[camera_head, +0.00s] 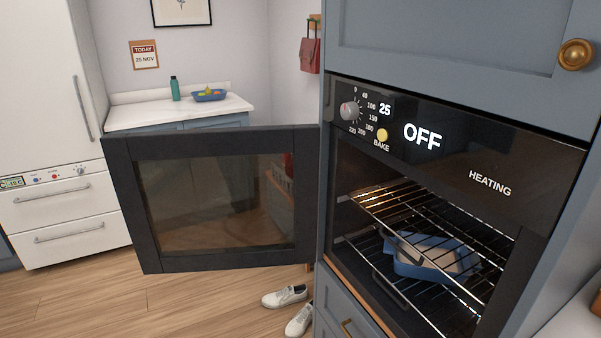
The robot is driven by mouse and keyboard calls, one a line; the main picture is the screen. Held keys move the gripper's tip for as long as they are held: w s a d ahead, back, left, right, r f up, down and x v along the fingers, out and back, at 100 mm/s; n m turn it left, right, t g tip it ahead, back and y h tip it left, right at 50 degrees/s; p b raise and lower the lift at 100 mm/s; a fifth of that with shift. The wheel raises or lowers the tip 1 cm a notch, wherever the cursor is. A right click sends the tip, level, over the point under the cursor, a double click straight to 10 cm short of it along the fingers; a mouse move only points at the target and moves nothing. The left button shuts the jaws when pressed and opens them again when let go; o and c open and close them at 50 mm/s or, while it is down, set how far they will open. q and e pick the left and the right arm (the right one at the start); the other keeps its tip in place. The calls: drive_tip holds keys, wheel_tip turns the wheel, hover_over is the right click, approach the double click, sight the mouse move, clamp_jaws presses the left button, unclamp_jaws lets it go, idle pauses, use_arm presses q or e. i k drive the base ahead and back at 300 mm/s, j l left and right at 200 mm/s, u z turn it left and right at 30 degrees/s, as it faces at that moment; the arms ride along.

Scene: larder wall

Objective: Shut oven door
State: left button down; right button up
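The oven door (217,257) is dark-framed with a glass pane (215,205). It is hinged at the left side of the oven (520,200) and stands wide open, swung out to the left. Inside the oven are wire racks (420,215), and a blue dish (425,268) sits on the lower one. The panel above reads OFF, 25 and HEATING. Neither of my grippers is in view.
White shoes (284,296) lie on the wooden floor below the door. A white counter (180,111) with a green bottle (175,89) and a blue fruit bowl (208,95) stands behind. A white fridge (40,90) is at left. Blue cabinets surround the oven.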

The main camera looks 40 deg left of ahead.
sight(213, 199)
drive_tip(key=j+z, duration=0.1)
drive_tip(key=j, duration=0.35)
drive_tip(key=k+j+z, duration=0.1)
drive_tip(key=j, duration=0.35)
drive_tip(key=k+j, duration=0.1)
drive_tip(key=j, duration=0.3)
drive_tip(key=k+j+z, duration=0.15)
drive_tip(key=j, duration=0.3)
drive_tip(key=j+z, duration=0.1)
drive_tip(key=j, duration=0.3)
drive_tip(key=k+j+z, duration=0.15)
drive_tip(key=j, duration=0.3)
drive_tip(key=j+z, duration=0.15)
drive_tip(key=j, duration=0.25)
drive_tip(key=k+j+z, duration=0.15)
drive_tip(key=j, duration=0.25)
drive_tip(key=k+j+z, duration=0.15)
drive_tip(key=j, duration=0.25)
drive_tip(key=k+j+z, duration=0.3)
drive_tip(key=k+j, duration=0.15)
drive_tip(key=j, duration=0.25)
drive_tip(key=i+j+z, duration=0.2)
drive_tip(key=j, duration=0.55)
drive_tip(key=j+z, duration=0.2)
drive_tip(key=j, duration=0.5)
